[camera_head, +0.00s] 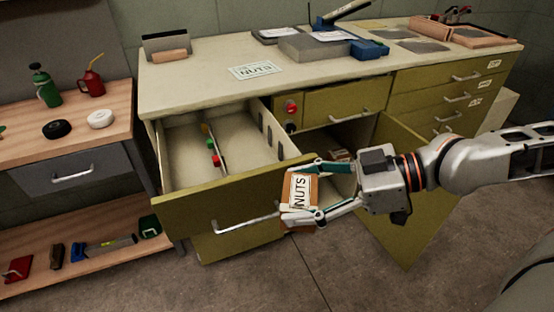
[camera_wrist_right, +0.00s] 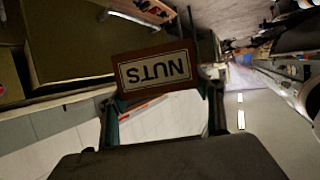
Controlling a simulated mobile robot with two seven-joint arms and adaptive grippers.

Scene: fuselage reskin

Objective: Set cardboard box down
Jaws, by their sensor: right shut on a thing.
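The cardboard box (camera_head: 299,192) is small and brown with a white "NUTS" label. My right gripper (camera_head: 318,190) is shut on it and holds it in front of the open drawer's right end, above the floor. The box also shows in the right wrist view (camera_wrist_right: 157,72), between the two fingers (camera_wrist_right: 163,105), with its label upside down. A "NUTS" card (camera_head: 254,70) lies flat on the workbench top (camera_head: 205,80). My left gripper is not in view.
The olive drawer (camera_head: 235,195) is pulled out and holds small coloured items beside a divider. A cabinet door (camera_head: 400,205) stands open behind my right gripper. Trays and tools crowd the bench's back right. The bench top's front left is clear. A wooden shelf unit (camera_head: 110,125) stands at left.

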